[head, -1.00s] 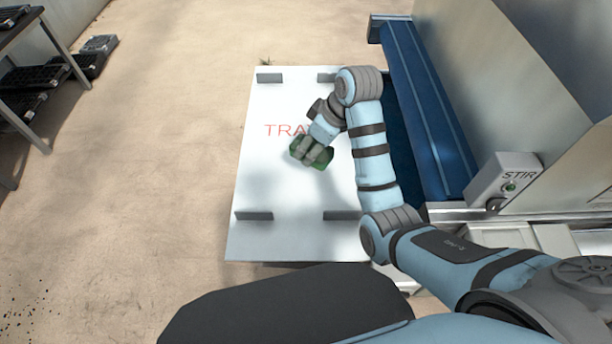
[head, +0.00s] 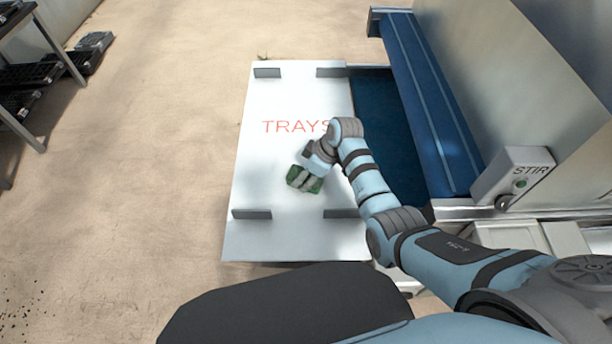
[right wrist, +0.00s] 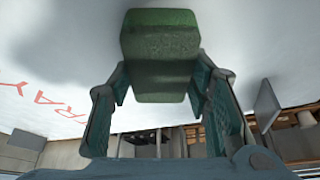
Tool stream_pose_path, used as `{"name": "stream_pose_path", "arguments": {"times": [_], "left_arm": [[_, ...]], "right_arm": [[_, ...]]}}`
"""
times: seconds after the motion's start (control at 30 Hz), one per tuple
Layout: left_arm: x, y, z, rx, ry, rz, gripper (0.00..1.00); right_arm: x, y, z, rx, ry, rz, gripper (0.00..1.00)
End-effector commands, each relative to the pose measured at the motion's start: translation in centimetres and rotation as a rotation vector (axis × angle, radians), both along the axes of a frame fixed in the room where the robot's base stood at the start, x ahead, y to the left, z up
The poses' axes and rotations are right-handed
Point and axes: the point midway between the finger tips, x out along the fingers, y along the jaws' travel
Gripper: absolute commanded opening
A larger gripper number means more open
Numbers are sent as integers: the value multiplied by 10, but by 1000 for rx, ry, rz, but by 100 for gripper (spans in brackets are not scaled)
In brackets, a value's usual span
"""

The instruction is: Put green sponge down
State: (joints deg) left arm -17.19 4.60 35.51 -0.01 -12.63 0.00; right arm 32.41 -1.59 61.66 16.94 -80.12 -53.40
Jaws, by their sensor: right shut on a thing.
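The green sponge (head: 296,172) is a small block over the white tray platform (head: 270,100) marked TRAYS, below the lettering in the head view. My right gripper (head: 309,177) is shut on it, with the fingers over its top and side. In the right wrist view the sponge (right wrist: 160,50) sits between the two fingertips, and the white surface shows behind it. I cannot tell whether the sponge touches the platform. My left gripper is not in view.
Low grey brackets (head: 252,214) stand near the platform's corners. A blue belt (head: 432,110) and the machine with a STIR box (head: 512,175) lie to the right. A rack with black trays (head: 30,75) stands far left. The platform's left part is clear.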

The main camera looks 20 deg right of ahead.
Motion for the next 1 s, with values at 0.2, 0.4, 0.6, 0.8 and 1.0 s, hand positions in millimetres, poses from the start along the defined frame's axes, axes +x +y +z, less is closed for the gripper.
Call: {"name": "stream_pose_path", "arguments": {"times": [0.2,0.4,0.6,0.8,1.0], "left_arm": [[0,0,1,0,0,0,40],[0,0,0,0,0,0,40],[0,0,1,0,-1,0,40],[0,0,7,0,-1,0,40],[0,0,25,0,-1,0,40]], "right_arm": [[0,0,0,-1,0,0,22],[0,0,0,-1,0,0,65],[0,0,0,-1,0,0,65],[-2,-3,11,-1,0,0,65],[-12,-18,56,-2,-3,-2,65]]}}
